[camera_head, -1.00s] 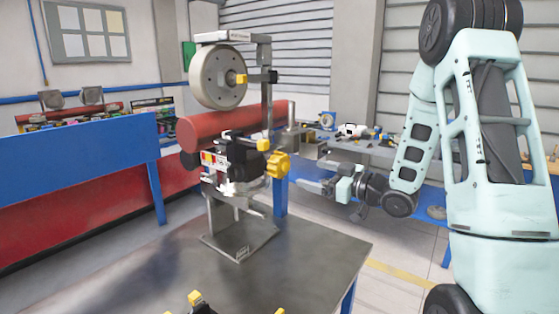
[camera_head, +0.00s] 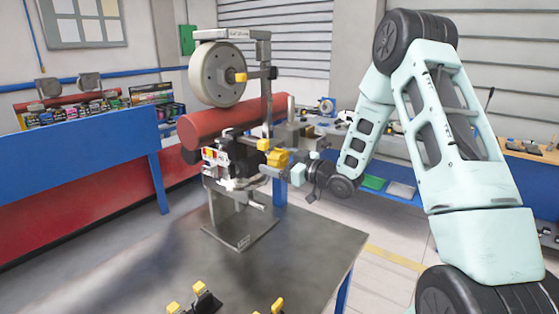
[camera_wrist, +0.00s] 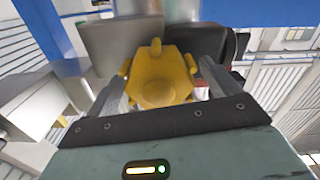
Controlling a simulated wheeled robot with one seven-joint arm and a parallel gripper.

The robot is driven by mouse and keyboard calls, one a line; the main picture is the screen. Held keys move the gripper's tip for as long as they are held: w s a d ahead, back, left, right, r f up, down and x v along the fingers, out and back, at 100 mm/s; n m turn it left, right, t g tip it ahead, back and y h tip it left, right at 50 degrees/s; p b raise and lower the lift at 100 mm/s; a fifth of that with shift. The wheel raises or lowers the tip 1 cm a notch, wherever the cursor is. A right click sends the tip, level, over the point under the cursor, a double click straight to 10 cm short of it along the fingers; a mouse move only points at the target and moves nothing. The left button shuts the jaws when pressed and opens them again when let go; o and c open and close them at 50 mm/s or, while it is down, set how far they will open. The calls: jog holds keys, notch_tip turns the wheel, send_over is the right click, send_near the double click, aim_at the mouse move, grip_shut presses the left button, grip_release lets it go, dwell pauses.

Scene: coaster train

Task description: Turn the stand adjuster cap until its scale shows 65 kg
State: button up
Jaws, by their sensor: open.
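The yellow lobed stand adjuster cap (camera_head: 278,157) is on the right side of the stand, below the red cylinder. It fills the middle of the wrist view (camera_wrist: 160,74). My gripper (camera_head: 268,165) is at the cap from the right in the head view. In the wrist view its two grey fingers (camera_wrist: 165,85) are apart, one on each side of the cap. I cannot tell whether either finger touches it. The cap's scale and its reading are not legible in either view.
The stand holds a red cylinder (camera_head: 235,121) and a grey wheel (camera_head: 217,75) above the cap. A smaller yellow knob sits close by. The stand is on a dark metal table (camera_head: 290,255), with yellow-tipped clamps (camera_head: 198,298) at its front edge. A blue bench is at left.

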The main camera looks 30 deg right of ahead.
jog(key=c, duration=1)
jog(key=shift+m, duration=0.3)
jog(key=m, duration=0.5)
jog(key=shift+d, duration=0.15)
jog(key=m+p, duration=0.1)
jog(key=m, duration=0.5)
jog(key=o, duration=1)
